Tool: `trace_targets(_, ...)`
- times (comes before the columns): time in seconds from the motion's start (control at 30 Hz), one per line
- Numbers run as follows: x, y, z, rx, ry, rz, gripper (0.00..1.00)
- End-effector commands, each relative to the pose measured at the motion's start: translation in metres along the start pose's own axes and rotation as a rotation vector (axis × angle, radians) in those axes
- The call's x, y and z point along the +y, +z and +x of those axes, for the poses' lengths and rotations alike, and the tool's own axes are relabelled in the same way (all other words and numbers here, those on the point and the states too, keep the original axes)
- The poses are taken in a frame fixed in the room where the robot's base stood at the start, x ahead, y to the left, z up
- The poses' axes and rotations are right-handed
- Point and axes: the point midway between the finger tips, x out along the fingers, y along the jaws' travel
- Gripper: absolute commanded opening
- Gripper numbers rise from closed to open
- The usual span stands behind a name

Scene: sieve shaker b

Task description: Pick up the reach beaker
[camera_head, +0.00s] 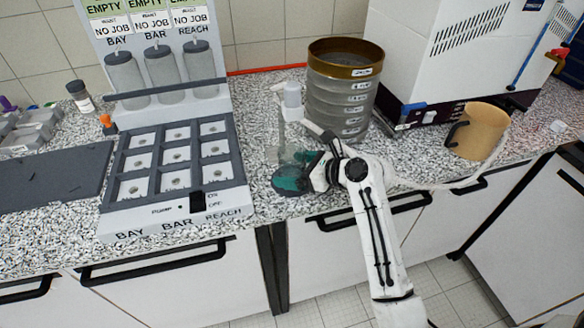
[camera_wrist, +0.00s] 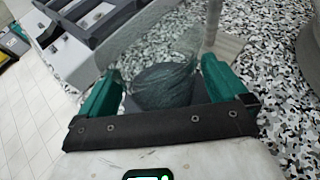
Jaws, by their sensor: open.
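My gripper (camera_head: 294,178) is open, low over the counter's front edge, right of the labelled tray. In the wrist view its green fingers (camera_wrist: 160,78) stand on either side of a clear glass vessel (camera_wrist: 158,50) with something dark grey at its bottom. I cannot tell whether the fingers touch it. In the head view the vessel (camera_head: 287,153) shows faintly behind my gripper, which partly hides it. No label is readable on it. Three grey cylinders stand in the upright panel; the right one (camera_head: 201,62) is under the word REACH.
A compartment tray (camera_head: 123,161) lies left. A tan jug (camera_head: 477,131) and a large white machine (camera_head: 440,45) are to the right.

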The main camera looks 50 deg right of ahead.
Motion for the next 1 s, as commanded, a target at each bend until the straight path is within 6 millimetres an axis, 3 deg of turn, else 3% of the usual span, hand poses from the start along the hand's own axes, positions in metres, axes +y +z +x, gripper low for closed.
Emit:
trace_targets(0.33,0.0002,0.0,0.009,0.0,-0.001,-0.001,1.0)
trace_targets(1.0,0.0,0.0003,0.0085,-0.001,-0.001,-0.001,0.35)
